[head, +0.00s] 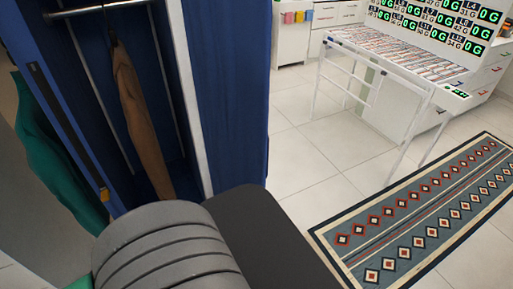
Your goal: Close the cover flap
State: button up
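A blue wardrobe (228,85) with a white frame stands at the left, its front open. A narrow blue panel (62,125) runs along the left side of the opening. It carries a dark strip and has a small orange piece near its lower end. It looks like the cover flap, swung aside and seen nearly edge-on, but I cannot be sure. Inside, a brown garment (140,120) hangs from a rail (90,9). My gripper is not in view. My own grey ribbed body part hides the wardrobe's lower front.
Green cloth (52,150) hangs left of the panel. A patterned rug (425,215) lies at the right on the tiled floor (300,150). Beyond it stands a white-framed table (400,70) with a display of green readouts (440,20). Tiles between wardrobe and table are clear.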

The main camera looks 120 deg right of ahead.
aim_at(229, 42)
jog(key=u, duration=0.05)
jog(key=k, duration=2.05)
jog(key=z, duration=4)
jog(key=k, duration=1.35)
jog(key=u, duration=2)
jog(key=i, duration=0.5)
